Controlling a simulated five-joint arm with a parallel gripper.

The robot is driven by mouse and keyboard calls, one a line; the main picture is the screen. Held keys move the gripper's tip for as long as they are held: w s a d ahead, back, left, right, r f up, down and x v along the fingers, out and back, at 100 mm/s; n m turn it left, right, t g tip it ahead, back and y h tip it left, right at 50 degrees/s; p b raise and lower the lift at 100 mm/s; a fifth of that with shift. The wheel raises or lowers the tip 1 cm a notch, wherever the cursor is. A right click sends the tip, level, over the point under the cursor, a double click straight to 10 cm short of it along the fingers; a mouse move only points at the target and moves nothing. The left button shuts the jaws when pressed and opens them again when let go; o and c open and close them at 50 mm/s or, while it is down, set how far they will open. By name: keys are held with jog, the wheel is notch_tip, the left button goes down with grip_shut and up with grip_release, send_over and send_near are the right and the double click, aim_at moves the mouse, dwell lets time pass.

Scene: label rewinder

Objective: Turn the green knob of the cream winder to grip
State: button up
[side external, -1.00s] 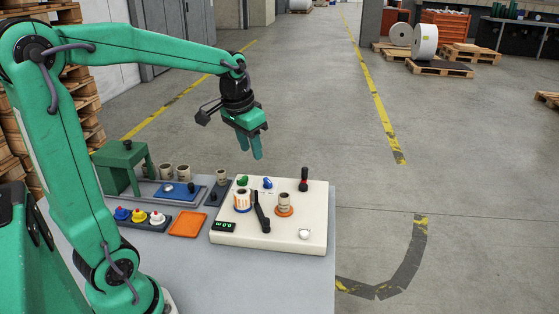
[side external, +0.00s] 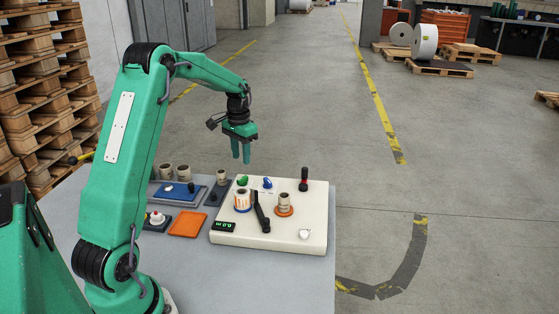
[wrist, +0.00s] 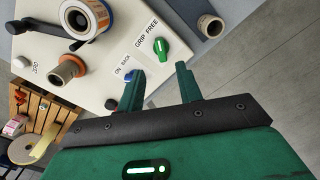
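The cream winder (side external: 285,237) sits on the grey table. Its green knob (side external: 242,181) is at the far left of its top, and it also shows in the wrist view (wrist: 161,48) beside the printed words GRIP and FREE. I cannot tell for sure which word the knob points at. My gripper (side external: 241,160) hangs above the winder's far left part, pointing down, with a clear gap to the knob. In the wrist view my gripper (wrist: 160,76) has its two fingers apart with nothing between them, and the knob shows just beyond the fingertips.
A blue knob (side external: 267,183) is right of the green one, marked ON and BACK. A label roll (side external: 242,201), a black lever (side external: 261,212), a core on an orange flange (side external: 284,204) and a red-black handle (side external: 304,179) stand on the winder. An orange tray (side external: 188,223) lies left.

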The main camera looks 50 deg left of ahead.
aim_at(242, 178)
jog(key=shift+a+f, duration=0.15)
jog(key=shift+f, duration=3.85)
grip_shut()
